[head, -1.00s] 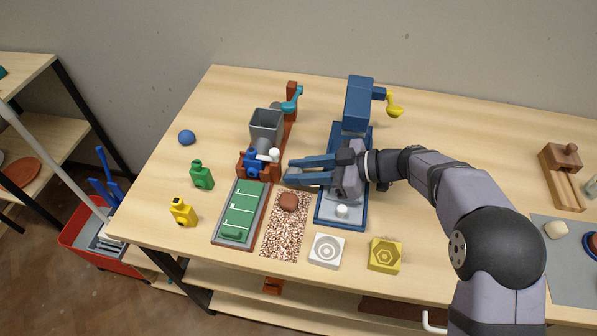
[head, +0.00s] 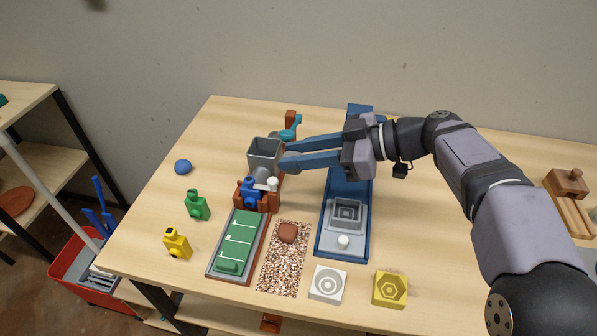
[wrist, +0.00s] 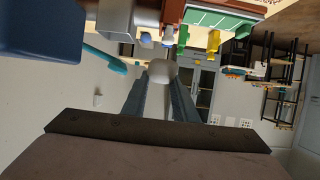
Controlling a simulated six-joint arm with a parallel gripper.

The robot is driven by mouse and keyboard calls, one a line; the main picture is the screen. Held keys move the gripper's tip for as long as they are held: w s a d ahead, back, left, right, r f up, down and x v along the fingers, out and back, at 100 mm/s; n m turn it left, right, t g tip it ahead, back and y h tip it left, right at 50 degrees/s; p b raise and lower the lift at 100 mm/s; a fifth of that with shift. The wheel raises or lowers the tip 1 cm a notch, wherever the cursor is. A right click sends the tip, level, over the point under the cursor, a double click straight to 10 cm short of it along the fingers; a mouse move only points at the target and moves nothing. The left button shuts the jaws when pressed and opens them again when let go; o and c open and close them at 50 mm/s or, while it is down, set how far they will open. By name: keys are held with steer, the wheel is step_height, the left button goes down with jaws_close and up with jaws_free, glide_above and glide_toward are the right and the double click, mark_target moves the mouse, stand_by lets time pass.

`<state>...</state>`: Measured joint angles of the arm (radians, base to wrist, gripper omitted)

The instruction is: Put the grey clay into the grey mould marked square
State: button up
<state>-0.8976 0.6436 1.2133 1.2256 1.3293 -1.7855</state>
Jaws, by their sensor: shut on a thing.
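My gripper (head: 287,153) reaches left, just right of the grey hopper, and is shut on a pale grey lump of clay (wrist: 162,72). In the wrist view the lump sits between the two fingertips; in the head view the fingers partly hide it. It is held above the table, apart from the mould. The grey mould with square rings (head: 346,213) sits on the base of the blue press (head: 329,240), below and right of my fingertips. Its recess looks empty.
The grey hopper (head: 265,154) on the red-brown machine is close to my fingertips. The blue press column (head: 360,112) stands behind my gripper. White (head: 327,284) and yellow (head: 389,289) moulds lie in front. Brown clay (head: 287,232) lies on a speckled strip.

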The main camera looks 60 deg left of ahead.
steer(key=shift+r, duration=1.85)
steer(key=w+d+f+p, duration=0.1)
steer(key=w+d+p, duration=0.45)
steer(key=d, duration=0.35)
steer(key=p, duration=0.3)
glide_above(353, 215)
steer(key=shift+f, duration=6.4)
steer(key=shift+f+b, duration=0.35)
steer(key=shift+b, duration=0.45)
steer(key=o, duration=1.1)
steer(key=shift+r, duration=0.15)
